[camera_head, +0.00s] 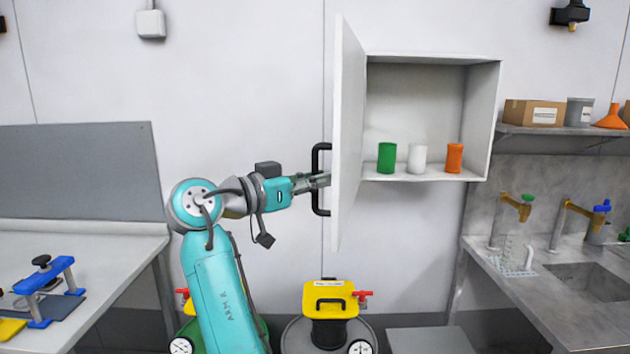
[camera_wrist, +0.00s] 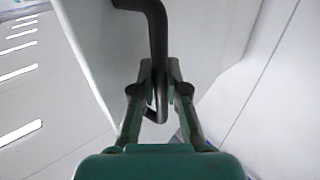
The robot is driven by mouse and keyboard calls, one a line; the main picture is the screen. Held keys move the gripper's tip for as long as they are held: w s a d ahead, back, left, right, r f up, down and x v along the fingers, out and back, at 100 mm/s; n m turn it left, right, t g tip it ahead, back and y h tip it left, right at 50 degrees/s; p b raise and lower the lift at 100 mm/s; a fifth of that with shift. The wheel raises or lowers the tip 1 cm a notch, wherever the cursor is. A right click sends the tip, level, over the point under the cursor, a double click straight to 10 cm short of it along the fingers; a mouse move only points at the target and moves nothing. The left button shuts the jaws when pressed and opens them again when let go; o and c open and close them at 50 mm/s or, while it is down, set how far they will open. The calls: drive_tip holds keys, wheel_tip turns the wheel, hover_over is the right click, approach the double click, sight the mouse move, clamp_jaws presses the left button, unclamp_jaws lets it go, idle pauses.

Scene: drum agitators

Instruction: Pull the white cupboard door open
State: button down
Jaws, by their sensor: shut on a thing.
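The white cupboard door (camera_head: 347,130) stands wide open, swung out from the left side of the white cupboard (camera_head: 480,120). It also shows in the wrist view (camera_wrist: 105,45). Its black handle (camera_head: 316,160) is on the door's outer face, on the left. My gripper (camera_head: 322,181) is shut on this handle; in the wrist view the fingers (camera_wrist: 160,80) close on the dark bar (camera_wrist: 158,45) from both sides. Inside the cupboard stand a green cup (camera_head: 386,157), a white cup (camera_head: 417,159) and an orange cup (camera_head: 454,158).
A drum with a yellow agitator (camera_head: 330,300) stands on the floor below the door. A bench (camera_head: 110,250) is at the left. A sink counter (camera_head: 530,290) and a shelf (camera_head: 560,131) with a box (camera_head: 533,113) are at the right. The wall area left of the door is clear.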

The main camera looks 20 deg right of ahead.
drive_tip(key=c, duration=1.2)
unclamp_jaws()
drive_tip(key=shift+a, duration=0.1)
drive_tip(key=v, duration=1.1)
drive_tip(key=shift+s+a+f, duration=0.1)
drive_tip(key=shift+a, duration=0.3)
